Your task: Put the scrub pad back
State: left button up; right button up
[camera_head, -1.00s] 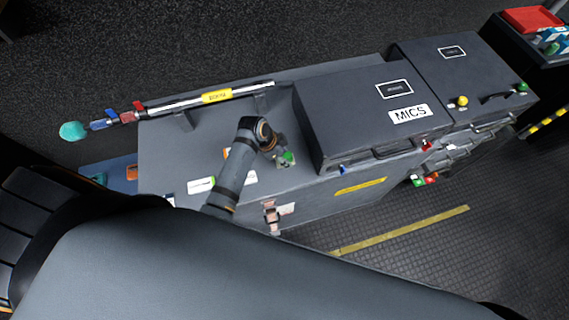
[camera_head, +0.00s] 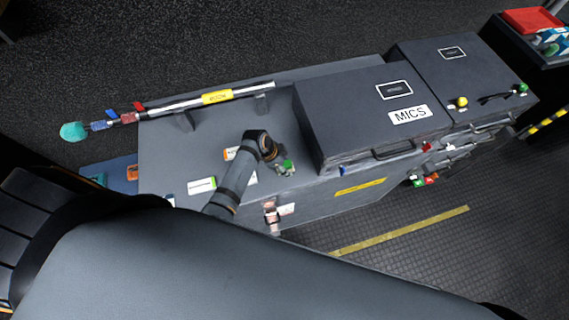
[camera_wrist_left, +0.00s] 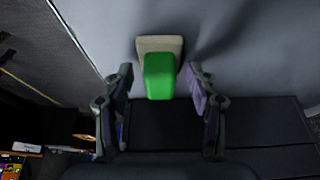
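A green block on a beige base (camera_wrist_left: 160,78), which looks like the scrub pad, sits against a pale grey surface in the left wrist view. My left gripper (camera_wrist_left: 159,88) is open, with one finger on each side of the block and gaps showing. In the head view the left gripper (camera_head: 280,167) is small and partly hidden by its own wrist. My right gripper is not in view.
The dark MICS case (camera_head: 345,112) stands just right of the left gripper. A rail with a yellow label (camera_head: 217,97) runs along the worktop's back. White labels (camera_head: 201,185) lie left of my arm. A teal-headed tool (camera_head: 74,131) is at far left.

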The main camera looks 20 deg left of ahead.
pick_arm(q)
jog(key=v, duration=1.2)
jog(key=shift+w+r, duration=0.1)
jog(key=shift+r, duration=0.05)
